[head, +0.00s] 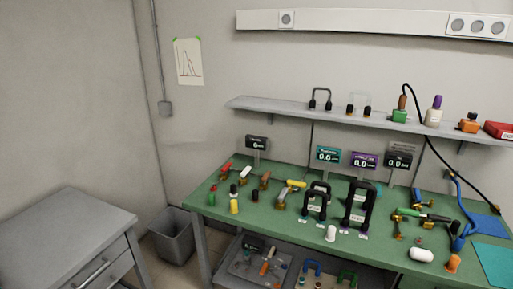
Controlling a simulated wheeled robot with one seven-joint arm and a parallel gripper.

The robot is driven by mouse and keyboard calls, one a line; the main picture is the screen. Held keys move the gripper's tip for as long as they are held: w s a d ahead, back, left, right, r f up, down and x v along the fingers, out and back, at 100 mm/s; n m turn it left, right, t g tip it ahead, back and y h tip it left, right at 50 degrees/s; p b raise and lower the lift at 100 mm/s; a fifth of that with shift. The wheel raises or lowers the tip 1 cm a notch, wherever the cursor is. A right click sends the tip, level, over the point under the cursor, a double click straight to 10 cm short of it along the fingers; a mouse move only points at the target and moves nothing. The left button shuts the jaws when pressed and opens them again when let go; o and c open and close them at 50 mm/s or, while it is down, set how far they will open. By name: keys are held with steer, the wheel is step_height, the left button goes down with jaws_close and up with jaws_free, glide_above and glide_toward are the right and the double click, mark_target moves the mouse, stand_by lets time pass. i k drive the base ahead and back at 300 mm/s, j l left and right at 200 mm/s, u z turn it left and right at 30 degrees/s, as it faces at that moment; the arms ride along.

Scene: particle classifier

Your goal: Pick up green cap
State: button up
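A small upright green piece (212,199), which may be the green cap, stands near the left end of the green tabletop (290,220). A red-topped piece is just behind it, and a yellow cylinder (234,207) is to its right. A longer green-ended tool (408,212) lies at the right of the table. The pieces are too small for me to tell for certain which one is the cap. My gripper is not in view.
Black handle-shaped frames (358,205) stand mid-table. White cylinders (421,254), orange and blue pieces crowd the right. A wall shelf (290,106) hangs above. A grey drawer cabinet (70,240) and a bin (172,236) are at left. A tray with pieces (240,270) is below.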

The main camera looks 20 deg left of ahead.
mark_target(211, 196)
steer(key=u, duration=1.45)
steer(key=i+u, duration=0.25)
steer(key=i, duration=0.3)
steer(key=i+u, duration=0.25)
steer(key=i, duration=0.3)
steer(key=i+l+u, duration=0.25)
steer(key=i, duration=0.3)
steer(key=i+l+u, duration=0.25)
steer(key=i, duration=0.25)
steer(key=i+l+u, duration=0.25)
steer(key=i, duration=0.25)
steer(key=l, duration=0.1)
